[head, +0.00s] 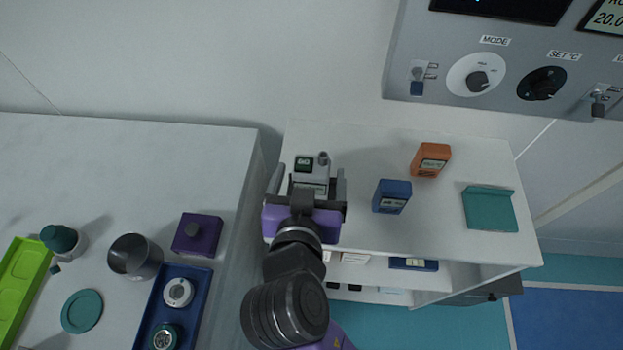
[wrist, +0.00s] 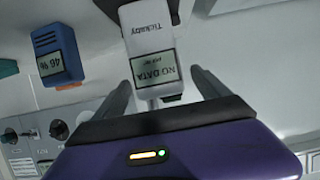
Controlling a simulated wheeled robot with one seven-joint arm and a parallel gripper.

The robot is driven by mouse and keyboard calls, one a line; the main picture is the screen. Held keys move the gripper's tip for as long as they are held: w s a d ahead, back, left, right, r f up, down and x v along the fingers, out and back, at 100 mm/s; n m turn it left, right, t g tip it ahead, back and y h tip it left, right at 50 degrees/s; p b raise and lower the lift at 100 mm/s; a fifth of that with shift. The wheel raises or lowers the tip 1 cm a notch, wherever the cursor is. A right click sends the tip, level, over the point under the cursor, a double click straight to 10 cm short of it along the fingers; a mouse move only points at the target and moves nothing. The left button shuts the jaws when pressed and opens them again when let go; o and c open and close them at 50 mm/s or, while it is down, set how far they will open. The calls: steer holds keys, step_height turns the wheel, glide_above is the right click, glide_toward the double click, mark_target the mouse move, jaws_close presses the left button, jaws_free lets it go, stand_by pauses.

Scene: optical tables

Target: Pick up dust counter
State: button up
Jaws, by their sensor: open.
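The dust counter (head: 311,170) is a small pale grey device with a dark display and a short nozzle on top. It stands at the left end of the white shelf unit's top. In the wrist view the dust counter (wrist: 149,36) appears upside down, with a screen reading "NO DATA" and a small PM line. My gripper (head: 309,180) is open, with one finger on each side of the dust counter. In the wrist view my gripper (wrist: 162,85) also straddles it, with gaps showing beside the fingers. My wrist hides its lower part in the head view.
A blue meter (head: 392,196), an orange meter (head: 430,159) and a teal tray-like item (head: 489,209) stand to the right on the shelf unit (head: 445,240). A control panel (head: 500,70) is behind. The left table (head: 130,165) holds a purple box (head: 197,235) and several other items.

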steer(key=p+x, duration=0.1)
steer(key=x, duration=0.4)
steer(key=shift+d+f, duration=0.1)
steer(key=shift+c, duration=0.3)
jaws_close()
